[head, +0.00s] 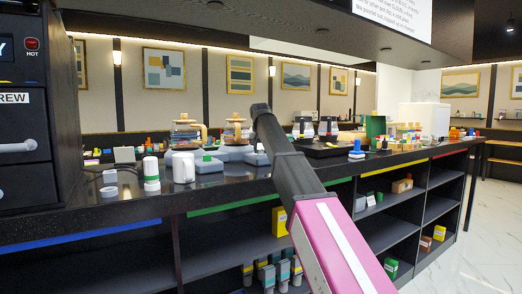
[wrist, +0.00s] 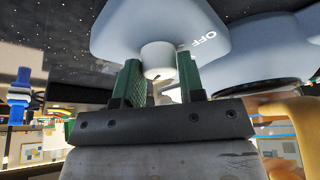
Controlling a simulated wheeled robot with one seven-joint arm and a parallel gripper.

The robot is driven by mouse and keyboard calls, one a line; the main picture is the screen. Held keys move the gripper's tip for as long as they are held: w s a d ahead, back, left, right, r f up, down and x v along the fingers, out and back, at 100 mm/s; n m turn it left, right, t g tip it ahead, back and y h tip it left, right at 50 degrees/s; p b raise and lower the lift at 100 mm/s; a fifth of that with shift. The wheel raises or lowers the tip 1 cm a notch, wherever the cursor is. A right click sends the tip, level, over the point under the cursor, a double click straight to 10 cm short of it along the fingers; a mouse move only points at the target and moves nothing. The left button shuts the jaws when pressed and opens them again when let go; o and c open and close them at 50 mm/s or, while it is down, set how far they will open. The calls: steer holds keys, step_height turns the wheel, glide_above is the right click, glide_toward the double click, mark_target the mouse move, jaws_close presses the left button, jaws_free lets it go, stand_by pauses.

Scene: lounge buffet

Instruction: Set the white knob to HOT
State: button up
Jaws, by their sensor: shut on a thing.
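The white knob (wrist: 158,55) sits on a pale blue-grey base (wrist: 118,30) in the wrist view. The word OFF shows on that base to the right of the knob; no HOT marking is visible on it. A small dark mark shows on the knob's near face. My gripper (wrist: 162,82) has its green fingers on either side of the knob and is shut on it. In the head view my arm hides the gripper and the knob.
Another blue-grey base with a dark round plate (wrist: 255,88) is at right. In the head view, glass pots (head: 186,132), a white mug (head: 183,167) and a white-green bottle (head: 151,172) stand on the dark counter (head: 225,190). A black machine (head: 50,170) stands at left.

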stand_by(0.5)
steer(key=o, duration=0.9)
steer(key=shift+r, duration=0.1)
steer(key=v, duration=1)
steer(key=shift+s+r, duration=0.1)
steer(key=shift+r, duration=0.2)
